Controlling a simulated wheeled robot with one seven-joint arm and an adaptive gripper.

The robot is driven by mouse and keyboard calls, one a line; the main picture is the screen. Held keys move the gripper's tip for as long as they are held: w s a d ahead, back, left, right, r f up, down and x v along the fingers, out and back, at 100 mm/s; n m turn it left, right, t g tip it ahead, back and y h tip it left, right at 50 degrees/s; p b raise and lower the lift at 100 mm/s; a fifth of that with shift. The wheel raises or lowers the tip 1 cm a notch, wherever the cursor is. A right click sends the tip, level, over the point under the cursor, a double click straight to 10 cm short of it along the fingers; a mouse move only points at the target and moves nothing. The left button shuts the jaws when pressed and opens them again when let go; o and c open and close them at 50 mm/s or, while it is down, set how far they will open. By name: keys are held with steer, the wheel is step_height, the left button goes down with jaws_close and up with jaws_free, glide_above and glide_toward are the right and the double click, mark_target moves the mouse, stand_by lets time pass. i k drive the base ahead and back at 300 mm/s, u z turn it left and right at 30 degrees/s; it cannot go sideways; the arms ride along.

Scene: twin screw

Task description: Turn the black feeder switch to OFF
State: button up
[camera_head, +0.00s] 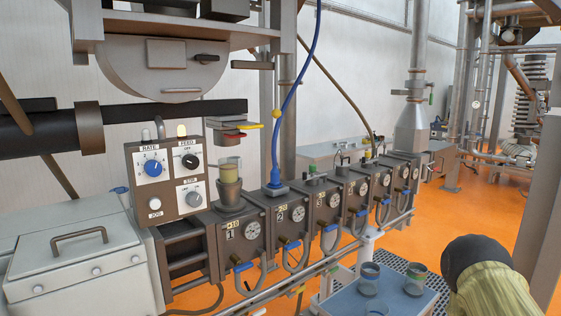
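The black feeder switch (190,161) is a round black knob under the label FEED on the brown control panel (174,212), left of centre. A lit yellowish lamp (182,131) stands on top of the panel above it. The knob's pointer is too small to read with certainty. Nothing touches or covers the switch. My gripper's fingers do not show in this view.
Beside the switch is a blue RATE knob (153,168); a grey knob (193,199) is below. A barrel with gauges runs right from the panel. A dark rounded form with a yellowish ribbed part (490,290) fills the lower right. A blue-grey table (340,302) holds cups.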

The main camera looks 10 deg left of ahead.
mark_target(191, 161)
steer(key=z, duration=0.9)
steer(key=k, duration=1)
steer(key=u, duration=1.35)
steer(key=i, duration=1)
